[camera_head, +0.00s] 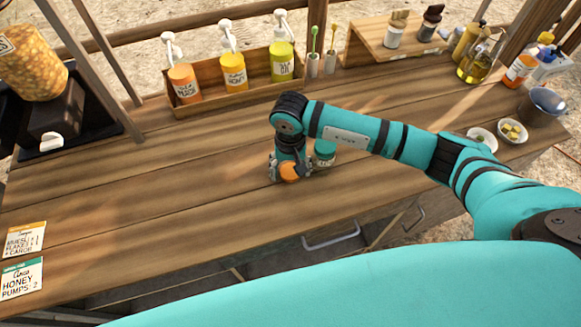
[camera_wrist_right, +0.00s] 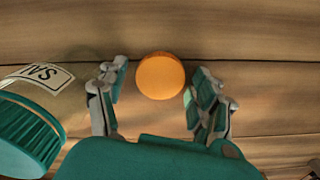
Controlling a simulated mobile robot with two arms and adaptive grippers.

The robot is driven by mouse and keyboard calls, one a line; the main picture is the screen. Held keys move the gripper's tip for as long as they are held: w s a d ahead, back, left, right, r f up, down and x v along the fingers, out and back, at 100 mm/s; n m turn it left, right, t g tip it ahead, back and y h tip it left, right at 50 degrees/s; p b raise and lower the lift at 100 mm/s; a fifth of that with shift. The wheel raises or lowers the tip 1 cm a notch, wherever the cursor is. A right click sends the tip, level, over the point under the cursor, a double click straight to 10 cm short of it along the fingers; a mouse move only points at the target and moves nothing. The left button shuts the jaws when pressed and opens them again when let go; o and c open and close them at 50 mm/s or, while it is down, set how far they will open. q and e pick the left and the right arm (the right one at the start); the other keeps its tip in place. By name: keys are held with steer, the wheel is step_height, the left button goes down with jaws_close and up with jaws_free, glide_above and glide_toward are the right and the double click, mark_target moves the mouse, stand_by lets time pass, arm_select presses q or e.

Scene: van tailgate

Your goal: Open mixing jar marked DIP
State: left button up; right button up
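A round orange lid (camera_head: 290,171) is at the middle of the wooden counter, partly covered by my right gripper; in the right wrist view the lid (camera_wrist_right: 160,76) lies between the two fingers. What is under the lid is hidden, and I read no DIP mark. My right gripper (camera_wrist_right: 158,84) points down over the lid, fingers spread on both sides, with a narrow gap showing at the left finger. A jar with a teal lid (camera_head: 325,148) stands just right of it; in the wrist view this jar (camera_wrist_right: 40,90) has a label beginning "SA". My left gripper is out of view.
A wooden rack (camera_head: 238,92) with several pump bottles stands behind. A board (camera_head: 395,45) with small jars, an oil bottle (camera_head: 478,58) and bowls (camera_head: 512,131) are at right. Two cards (camera_head: 22,278) lie at left. The counter (camera_head: 130,200) left of my gripper is clear.

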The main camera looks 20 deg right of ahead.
mark_target(290, 171)
steer(key=shift+r+p, duration=0.2)
steer(key=shift+p, duration=0.1)
steer(key=shift+r+b, duration=0.3)
step_height(290, 171, up, 11)
steer(key=b, duration=0.3)
steer(key=shift+r, duration=0.15)
